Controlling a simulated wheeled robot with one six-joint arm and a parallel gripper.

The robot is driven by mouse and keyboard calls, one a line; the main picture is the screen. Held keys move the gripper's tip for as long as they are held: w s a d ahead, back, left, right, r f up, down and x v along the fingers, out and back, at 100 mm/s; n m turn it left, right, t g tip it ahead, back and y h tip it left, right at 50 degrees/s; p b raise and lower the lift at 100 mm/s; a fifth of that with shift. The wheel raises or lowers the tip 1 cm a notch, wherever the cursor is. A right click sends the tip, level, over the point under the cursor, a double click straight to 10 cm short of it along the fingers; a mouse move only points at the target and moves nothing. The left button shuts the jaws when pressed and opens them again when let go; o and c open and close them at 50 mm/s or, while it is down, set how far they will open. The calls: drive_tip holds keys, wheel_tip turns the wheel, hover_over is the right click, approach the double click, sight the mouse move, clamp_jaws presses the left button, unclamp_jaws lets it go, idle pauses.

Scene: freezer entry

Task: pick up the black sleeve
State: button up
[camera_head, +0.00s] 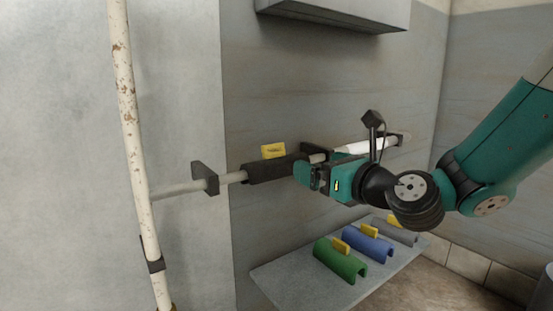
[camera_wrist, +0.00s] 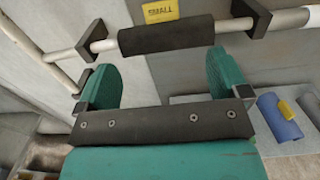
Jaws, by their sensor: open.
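The black sleeve (camera_head: 270,170) is around a grey horizontal pipe (camera_head: 232,178) on the wall, between two dark brackets. A yellow tag (camera_head: 273,151) stands up from it. In the wrist view the black sleeve (camera_wrist: 166,36) lies beyond the fingertips, and its yellow tag (camera_wrist: 160,10) reads "SMALL". My gripper (camera_head: 308,175) is just to the right of the sleeve in the head view. In the wrist view my gripper (camera_wrist: 160,75) has its two green fingers wide apart with nothing between them. It appears apart from the sleeve.
A grey shelf (camera_head: 290,283) below holds a green sleeve (camera_head: 338,260), a blue sleeve (camera_head: 366,243) and a grey sleeve (camera_head: 395,231), with yellow tags. A white sleeve (camera_head: 362,147) is farther along the pipe. A rusty white vertical pipe (camera_head: 128,110) stands at left. A grey box (camera_head: 335,14) hangs above.

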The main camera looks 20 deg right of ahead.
drive_tip(key=w+p, duration=0.1)
drive_tip(key=p, duration=0.8)
approach(275, 148)
drive_tip(key=x, duration=0.4)
drive_tip(key=shift+w+a, duration=0.1)
drive_tip(key=shift+w, duration=0.2)
drive_tip(key=p+x, duration=0.4)
drive_tip(key=p, duration=0.1)
drive_tip(key=shift+w+a+r, duration=0.1)
drive_tip(key=shift+w+r, duration=0.1)
drive_tip(key=shift+w, duration=0.05)
drive_tip(key=shift+w+a+f, duration=0.1)
drive_tip(key=shift+w+f, duration=0.1)
drive_tip(key=shift+w, duration=0.1)
drive_tip(key=c, duration=1.3)
